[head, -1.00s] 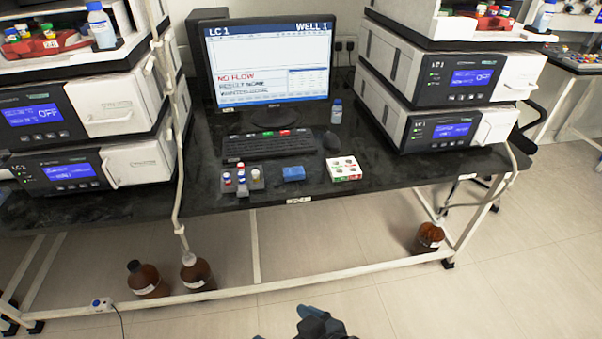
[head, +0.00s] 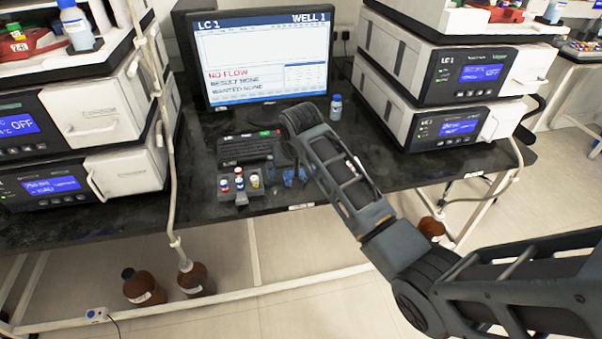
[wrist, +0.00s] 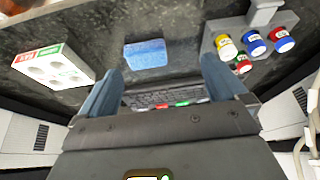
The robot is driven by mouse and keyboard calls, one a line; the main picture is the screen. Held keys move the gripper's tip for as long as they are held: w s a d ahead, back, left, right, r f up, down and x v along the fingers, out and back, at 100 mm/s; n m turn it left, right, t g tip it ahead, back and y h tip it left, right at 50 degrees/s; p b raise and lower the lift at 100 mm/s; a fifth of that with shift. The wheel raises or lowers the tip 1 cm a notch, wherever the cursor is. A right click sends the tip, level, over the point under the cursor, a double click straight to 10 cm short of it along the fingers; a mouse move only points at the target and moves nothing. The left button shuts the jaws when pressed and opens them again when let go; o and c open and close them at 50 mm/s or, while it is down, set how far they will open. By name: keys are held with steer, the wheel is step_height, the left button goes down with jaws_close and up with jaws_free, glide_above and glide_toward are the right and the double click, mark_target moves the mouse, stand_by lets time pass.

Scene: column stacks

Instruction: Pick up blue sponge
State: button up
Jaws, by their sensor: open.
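The blue sponge (wrist: 146,54) lies on the black bench top, seen whole in the wrist view. In the head view the sponge (head: 294,177) is partly hidden behind my arm. My gripper (wrist: 162,70) is open and empty, its two blue-grey fingers spread apart. The sponge appears between the finger lines, nearer the left finger, and apart from both. In the head view my forearm hides most of the gripper.
A grey rack with coloured-cap vials (head: 240,184) stands left of the sponge; the wrist view shows it at right (wrist: 245,38). A white box with red and green marks (wrist: 55,66) lies on the sponge's other side. A keyboard (head: 248,150) and monitor (head: 268,60) are behind.

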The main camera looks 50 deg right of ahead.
steer(key=shift+w+d+f+p, duration=0.1)
steer(key=shift+w+d+f, duration=0.3)
steer(key=shift+d+f, duration=0.45)
steer(key=shift+w+d+f+p, duration=0.1)
steer(key=shift+w+d+f, duration=0.35)
steer(key=shift+f, duration=0.7)
steer(key=shift+w+d+f+p, duration=0.1)
steer(key=shift+w+d+f, duration=0.25)
steer(key=shift+d+f, duration=0.55)
steer(key=shift+a+f, duration=0.1)
steer(key=shift+a, duration=0.05)
steer(key=c, duration=1.2)
